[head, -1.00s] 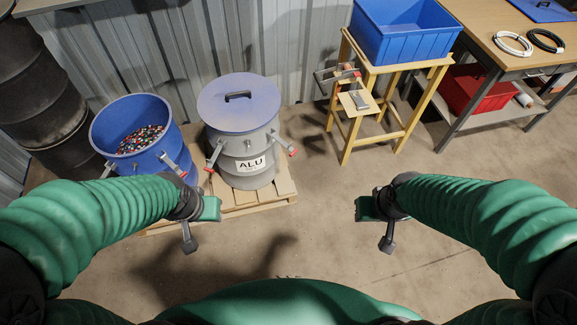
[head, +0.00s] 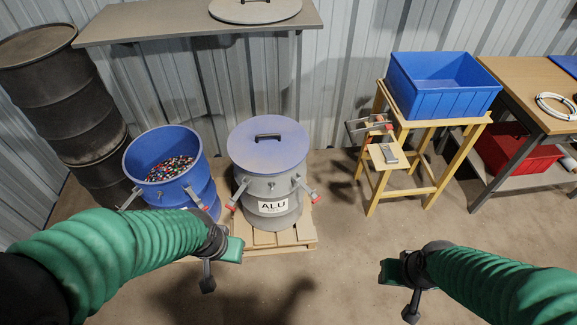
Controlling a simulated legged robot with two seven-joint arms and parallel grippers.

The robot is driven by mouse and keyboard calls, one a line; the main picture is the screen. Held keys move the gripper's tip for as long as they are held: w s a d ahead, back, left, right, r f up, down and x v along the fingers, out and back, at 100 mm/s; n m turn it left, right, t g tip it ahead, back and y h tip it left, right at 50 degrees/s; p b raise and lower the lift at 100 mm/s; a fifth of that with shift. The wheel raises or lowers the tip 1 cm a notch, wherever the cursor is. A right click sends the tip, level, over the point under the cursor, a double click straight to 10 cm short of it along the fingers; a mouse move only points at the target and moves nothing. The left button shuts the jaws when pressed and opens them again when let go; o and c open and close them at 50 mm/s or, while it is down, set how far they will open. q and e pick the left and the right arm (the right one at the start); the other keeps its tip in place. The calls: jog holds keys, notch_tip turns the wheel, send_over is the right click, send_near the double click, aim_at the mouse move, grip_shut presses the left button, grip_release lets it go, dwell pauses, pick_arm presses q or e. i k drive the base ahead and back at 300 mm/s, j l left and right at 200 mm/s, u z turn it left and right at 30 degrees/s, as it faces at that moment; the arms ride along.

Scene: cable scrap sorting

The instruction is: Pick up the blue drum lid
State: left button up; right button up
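The blue round lid (head: 268,150) with a black handle (head: 267,137) lies flat on top of the grey drum (head: 273,211) labelled ALU, left of the picture's middle. The open blue drum (head: 205,180) beside it holds small coloured bits of scrap. My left gripper (head: 222,262) hangs in front of and lower left of the grey drum, apart from the lid. My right gripper (head: 402,287) is over bare floor, right of the drum. Neither gripper visibly holds anything; the spread of their fingers is unclear.
A grey lid (head: 255,10) lies on a wall shelf (head: 190,28) above the drums. The drums stand on a pallet (head: 285,242). Dark barrels (head: 60,90) stand at left. A wooden stand (head: 432,195) with a blue bin (head: 440,84) and a workbench (head: 530,90) are at right.

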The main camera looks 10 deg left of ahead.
aim_at(262, 144)
jog(key=z, duration=3.2)
jog(key=u, duration=3.7)
jog(key=i+l+u, duration=0.4)
jog(key=l, duration=0.2)
jog(key=i+l+u, duration=0.15)
jog(key=l, duration=0.25)
jog(key=i+l+u, duration=0.4)
jog(key=l, duration=0.4)
jog(key=i+l+u, duration=0.2)
jog(key=l, duration=0.2)
jog(key=l+u, duration=0.15)
jog(key=l, duration=0.3)
jog(key=i+l+u, duration=0.2)
jog(key=l, duration=0.25)
jog(key=k, duration=0.1)
